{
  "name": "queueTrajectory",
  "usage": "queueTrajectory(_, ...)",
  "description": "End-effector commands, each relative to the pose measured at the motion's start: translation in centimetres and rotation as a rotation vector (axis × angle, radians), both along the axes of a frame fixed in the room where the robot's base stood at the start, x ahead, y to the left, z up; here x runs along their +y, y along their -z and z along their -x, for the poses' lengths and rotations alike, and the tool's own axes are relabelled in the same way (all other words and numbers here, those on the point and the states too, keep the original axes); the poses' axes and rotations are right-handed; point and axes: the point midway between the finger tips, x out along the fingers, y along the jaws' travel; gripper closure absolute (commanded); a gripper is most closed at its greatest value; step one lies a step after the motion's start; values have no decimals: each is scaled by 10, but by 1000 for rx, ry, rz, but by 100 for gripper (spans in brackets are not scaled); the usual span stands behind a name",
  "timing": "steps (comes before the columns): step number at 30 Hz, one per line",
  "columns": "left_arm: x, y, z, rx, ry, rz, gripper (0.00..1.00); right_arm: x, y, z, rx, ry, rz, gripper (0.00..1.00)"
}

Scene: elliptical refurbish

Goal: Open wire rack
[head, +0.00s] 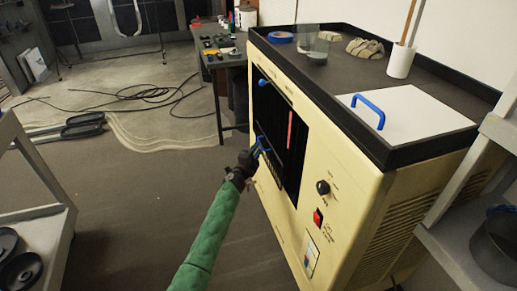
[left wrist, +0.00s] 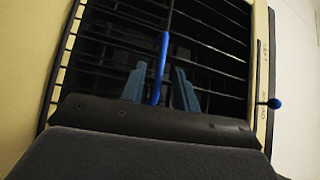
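The wire rack (head: 268,112) is a dark panel of thin black bars in the front of a cream machine (head: 345,195). It looks closed in its frame. Its bars (left wrist: 215,50) fill the left wrist view. A blue handle (left wrist: 163,55) stands out from the rack. My left gripper (head: 262,147) is at the rack's lower part in the head view. In the left wrist view its two blue-grey fingers (left wrist: 160,88) are spread, one on each side of the handle, with gaps showing. My right gripper is not in view.
The machine's top holds blue tape (head: 280,37), a clear container (head: 314,46) and a white lid with a blue handle (head: 368,110). Shelves stand at left and right. Cables (head: 150,94) lie on the floor behind.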

Motion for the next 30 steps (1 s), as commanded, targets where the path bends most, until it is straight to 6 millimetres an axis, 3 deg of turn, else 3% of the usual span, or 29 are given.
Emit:
queueTrajectory(6,-8,-2,-17,2,-2,3,69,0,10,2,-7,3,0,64)
queueTrajectory(17,-9,-3,-20,1,-1,1,69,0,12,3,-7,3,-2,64)
queueTrajectory(22,-9,-3,-20,1,-2,1,100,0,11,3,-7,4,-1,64)
queueTrajectory(30,-9,-2,-20,1,-2,3,100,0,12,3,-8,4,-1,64)
